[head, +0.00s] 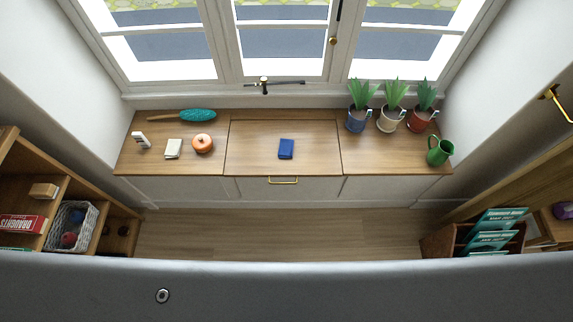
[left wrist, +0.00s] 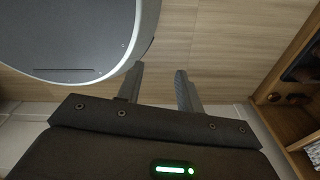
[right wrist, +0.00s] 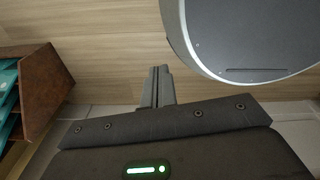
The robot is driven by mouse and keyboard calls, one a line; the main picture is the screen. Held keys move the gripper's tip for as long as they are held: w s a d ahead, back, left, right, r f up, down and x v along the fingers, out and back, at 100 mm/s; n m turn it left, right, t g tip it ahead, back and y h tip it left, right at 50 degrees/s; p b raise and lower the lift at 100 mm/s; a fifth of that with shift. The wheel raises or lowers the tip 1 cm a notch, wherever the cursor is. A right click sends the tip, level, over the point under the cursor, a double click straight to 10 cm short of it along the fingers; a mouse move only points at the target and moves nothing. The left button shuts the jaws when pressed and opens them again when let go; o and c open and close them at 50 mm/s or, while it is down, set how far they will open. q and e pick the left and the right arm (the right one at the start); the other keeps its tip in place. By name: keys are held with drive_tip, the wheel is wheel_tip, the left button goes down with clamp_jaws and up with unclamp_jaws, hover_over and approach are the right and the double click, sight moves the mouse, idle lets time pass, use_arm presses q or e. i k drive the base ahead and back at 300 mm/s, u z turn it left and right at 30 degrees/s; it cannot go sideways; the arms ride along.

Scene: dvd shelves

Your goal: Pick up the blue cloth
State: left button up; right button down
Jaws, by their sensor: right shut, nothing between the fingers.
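A small folded blue cloth (head: 286,149) lies on the middle panel of the wooden window bench (head: 255,165), in the head view. Neither gripper shows in the head view, and the cloth is in neither wrist view. My left gripper (left wrist: 160,72) has its two fingers apart with nothing between them, above the wooden floor. My right gripper (right wrist: 160,70) has its fingers together and empty, also above the floor.
On the bench's left are a teal brush (head: 197,115), an orange pot (head: 203,143) and a pale cloth or book (head: 173,148). Three potted plants (head: 390,119) and a green jug (head: 439,151) stand on its right. Shelves flank both sides; the floor (head: 280,230) between is clear.

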sight(285, 149)
drive_tip(key=k, duration=0.9)
drive_tip(key=z, duration=0.65)
drive_tip(key=i, duration=0.6)
drive_tip(key=z, duration=0.85)
drive_tip(key=i, duration=0.95)
drive_tip(key=u, duration=0.8)
drive_tip(key=i, duration=0.65)
drive_tip(key=u, duration=0.65)
